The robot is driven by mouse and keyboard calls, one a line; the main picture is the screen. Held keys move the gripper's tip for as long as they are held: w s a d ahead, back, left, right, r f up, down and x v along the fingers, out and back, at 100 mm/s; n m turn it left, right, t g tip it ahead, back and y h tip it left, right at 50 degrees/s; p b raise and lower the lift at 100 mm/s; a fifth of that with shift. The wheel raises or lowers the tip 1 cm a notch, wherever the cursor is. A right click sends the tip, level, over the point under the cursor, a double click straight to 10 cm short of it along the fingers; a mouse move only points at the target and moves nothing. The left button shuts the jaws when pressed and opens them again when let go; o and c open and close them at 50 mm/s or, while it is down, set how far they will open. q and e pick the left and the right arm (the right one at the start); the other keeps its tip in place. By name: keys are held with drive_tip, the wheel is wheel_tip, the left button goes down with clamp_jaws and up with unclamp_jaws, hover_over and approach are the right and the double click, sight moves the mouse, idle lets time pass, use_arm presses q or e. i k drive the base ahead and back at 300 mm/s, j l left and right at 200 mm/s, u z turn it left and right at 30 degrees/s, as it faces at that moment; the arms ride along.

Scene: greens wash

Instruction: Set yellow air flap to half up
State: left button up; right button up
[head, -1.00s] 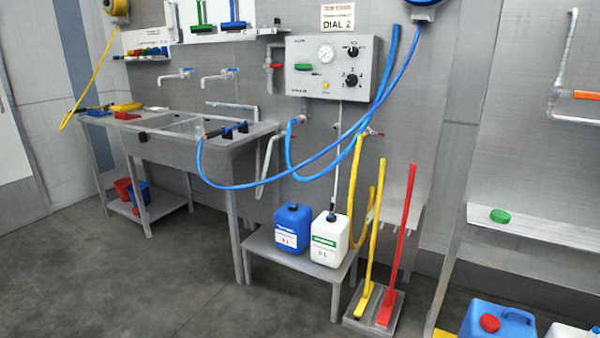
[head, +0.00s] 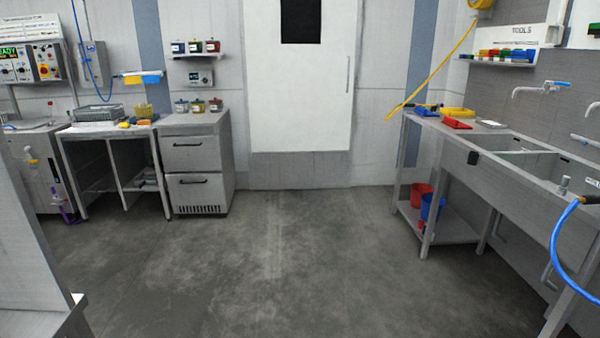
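I cannot make out a yellow air flap for certain in the head view. Neither of my grippers is in view.
A white door (head: 300,100) is at the back. A drawer cabinet (head: 198,160) and a table (head: 108,130) stand left of it. A steel sink bench (head: 500,175) with a blue hose (head: 560,240) is at the right. The middle floor (head: 270,270) is clear.

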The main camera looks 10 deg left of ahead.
sight(130, 80)
drive_tip(key=i+j+u, duration=0.1)
drive_tip(key=i+u, duration=0.2)
drive_tip(key=i, duration=0.35)
drive_tip(key=i+u, duration=0.3)
drive_tip(key=i, duration=0.35)
drive_tip(key=i+j+u, duration=0.2)
drive_tip(key=i, duration=0.45)
drive_tip(key=i+l+u, duration=0.15)
drive_tip(key=i, duration=0.5)
drive_tip(key=i+u, duration=0.2)
drive_tip(key=i, duration=0.45)
drive_tip(key=i+l+u, duration=0.2)
drive_tip(key=i, duration=0.4)
drive_tip(key=i+u, duration=0.2)
drive_tip(key=i, duration=0.25)
drive_tip(key=i+l+u, duration=0.15)
drive_tip(key=i, duration=0.25)
drive_tip(key=i+l+u, duration=0.2)
drive_tip(key=i, duration=0.25)
drive_tip(key=i+l+u, duration=0.2)
drive_tip(key=i+l, duration=0.1)
drive_tip(key=i, duration=0.1)
